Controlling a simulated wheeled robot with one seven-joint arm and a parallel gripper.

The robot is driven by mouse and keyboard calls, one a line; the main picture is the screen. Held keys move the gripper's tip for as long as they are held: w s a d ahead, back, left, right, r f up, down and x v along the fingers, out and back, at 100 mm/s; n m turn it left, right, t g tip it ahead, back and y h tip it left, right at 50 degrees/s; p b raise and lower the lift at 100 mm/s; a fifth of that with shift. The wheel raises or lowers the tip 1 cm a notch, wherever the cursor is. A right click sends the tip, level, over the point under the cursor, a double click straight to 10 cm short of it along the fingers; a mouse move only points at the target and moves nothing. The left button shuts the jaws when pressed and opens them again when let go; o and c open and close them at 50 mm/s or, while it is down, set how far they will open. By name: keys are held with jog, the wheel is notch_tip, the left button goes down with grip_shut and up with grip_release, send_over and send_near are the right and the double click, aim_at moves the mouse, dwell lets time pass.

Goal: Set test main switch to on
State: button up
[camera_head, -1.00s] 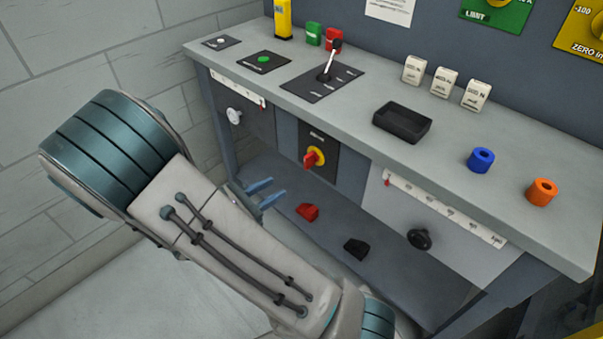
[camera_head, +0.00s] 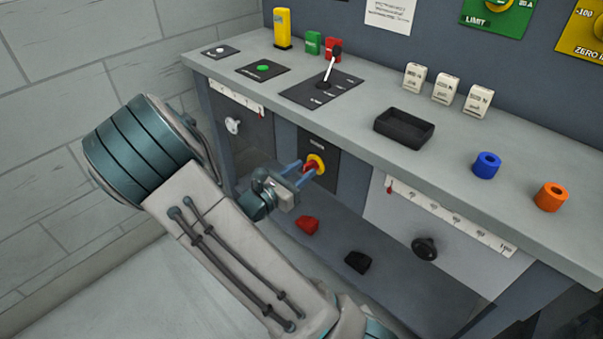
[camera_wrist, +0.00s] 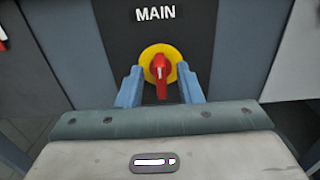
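The main switch is a red rotary handle on a round yellow plate (camera_head: 318,161), set in a dark panel on the bench front. In the wrist view the red handle (camera_wrist: 160,78) stands about upright under the word MAIN, with a white line on it. My gripper (camera_head: 303,172) is in front of the switch. Its two blue fingers (camera_wrist: 160,84) are open, one on each side of the handle, and a gap shows between each finger and the handle. Whether the fingertips reach past the handle's front is hard to tell.
A white knob (camera_head: 233,125) is left of the switch and a black knob (camera_head: 424,249) right of it. A red block (camera_head: 307,225) and a black block (camera_head: 357,262) lie on the lower shelf. A lever (camera_head: 331,68) and a black tray (camera_head: 404,127) are on the bench top.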

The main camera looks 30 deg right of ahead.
jog(key=shift+w+d, duration=0.1)
jog(key=shift+d, duration=0.25)
grip_shut()
